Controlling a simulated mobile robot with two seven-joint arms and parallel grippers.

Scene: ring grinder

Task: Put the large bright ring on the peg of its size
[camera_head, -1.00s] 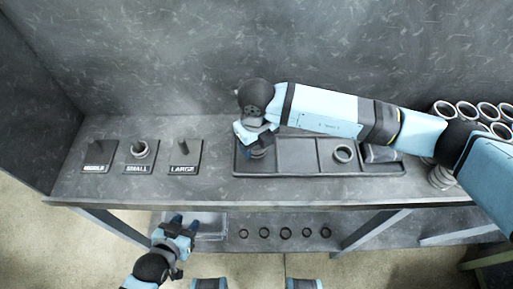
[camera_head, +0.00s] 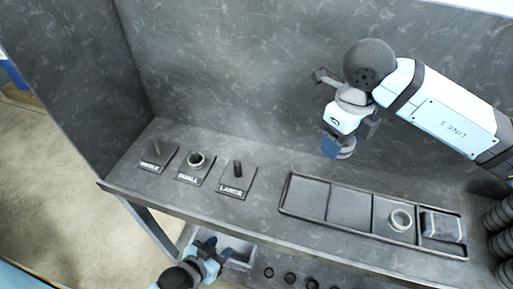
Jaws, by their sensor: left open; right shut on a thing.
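My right gripper (camera_head: 336,143) is shut on a grey ring (camera_head: 347,154), held above the tray in front of the back wall. Blue fingers hide part of the ring, and its size is hard to judge. The bare peg on the LARGE plate (camera_head: 237,171) stands left of the tray, below and to the left of the held ring. The SMALL peg (camera_head: 196,161) has a ring around it. The peg labelled MIDDLE (camera_head: 157,149) is bare. My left gripper (camera_head: 211,250) is open and empty, low in front of the bench.
The divided tray (camera_head: 284,208) has two empty left compartments, a ring (camera_head: 401,220) in the third and a dark block (camera_head: 441,226) in the right one. Stacked dark rings (camera_head: 503,225) stand at the right edge. Several small rings and a clear bin (camera_head: 238,256) are on the lower shelf.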

